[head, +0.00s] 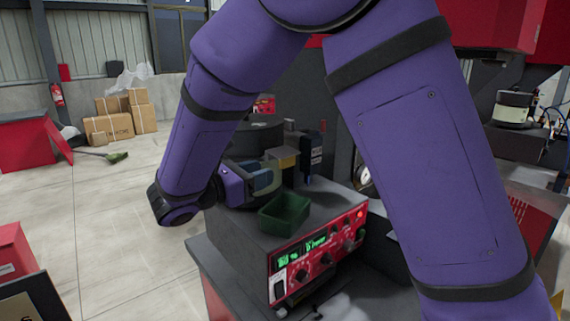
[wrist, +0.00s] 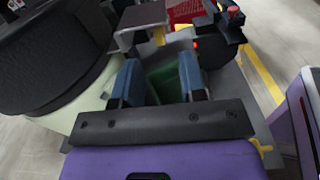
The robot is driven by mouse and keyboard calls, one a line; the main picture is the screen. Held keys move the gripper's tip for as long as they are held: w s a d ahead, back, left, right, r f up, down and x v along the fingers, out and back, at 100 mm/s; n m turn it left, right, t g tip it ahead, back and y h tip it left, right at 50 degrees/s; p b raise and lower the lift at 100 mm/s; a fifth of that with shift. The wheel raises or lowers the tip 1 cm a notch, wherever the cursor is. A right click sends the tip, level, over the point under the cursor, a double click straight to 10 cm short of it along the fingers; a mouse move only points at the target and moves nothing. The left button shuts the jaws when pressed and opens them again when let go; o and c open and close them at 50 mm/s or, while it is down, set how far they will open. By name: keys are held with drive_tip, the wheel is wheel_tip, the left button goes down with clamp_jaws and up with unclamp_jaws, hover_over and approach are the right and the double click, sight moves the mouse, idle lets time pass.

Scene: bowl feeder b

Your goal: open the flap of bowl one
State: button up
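The dark bowl of a feeder (head: 257,138) stands on the grey machine top in the head view, partly hidden by my arm. In the wrist view a large black bowl (wrist: 45,55) on a pale base fills the left side. A small grey plate with yellow under it (wrist: 140,14), possibly the flap, lies beyond my fingers; a tan plate (head: 284,156) shows beside the bowl in the head view. I cannot tell if it is open. My gripper (wrist: 161,70) is open, its blue fingers apart with nothing seen between them. It also shows in the head view (head: 272,178).
A green tray (head: 285,214) sits just in front of my gripper, above a red control panel (head: 318,252). A black upright unit (head: 313,152) stands right of the tan plate. Another bowl feeder (head: 512,108) is at far right.

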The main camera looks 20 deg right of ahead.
sight(279, 166)
drive_tip(key=x, duration=0.8)
clamp_jaws()
